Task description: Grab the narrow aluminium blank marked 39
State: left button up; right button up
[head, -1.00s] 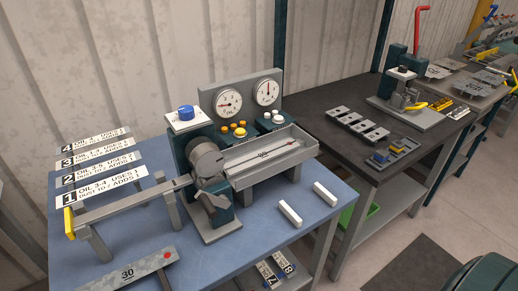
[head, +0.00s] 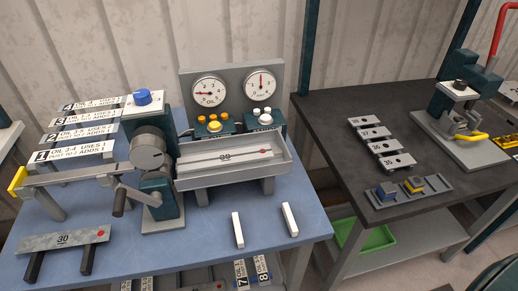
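A narrow metal strip lies in the long grey tray (head: 232,178) at the middle of the blue table. The strip (head: 255,153) has a small red dot near its right end. Its number is small and looks like 39, but I cannot read it surely. A wider grey plate (head: 84,239) marked 30, with a red dot, rests on two dark supports at the front left. Neither of my grippers shows in the head view.
Gauges (head: 208,92), a crank machine (head: 150,180) and two white bars (head: 238,230) are on the blue table (head: 200,232). The dark bench (head: 330,110) at right holds several small grey plates (head: 372,133) and a lever press (head: 455,115). A green bin (head: 365,236) sits below.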

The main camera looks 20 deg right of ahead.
aim_at(187, 163)
jog(key=k+l, duration=0.1)
jog(key=l, duration=1.8)
jog(key=k+u, duration=0.05)
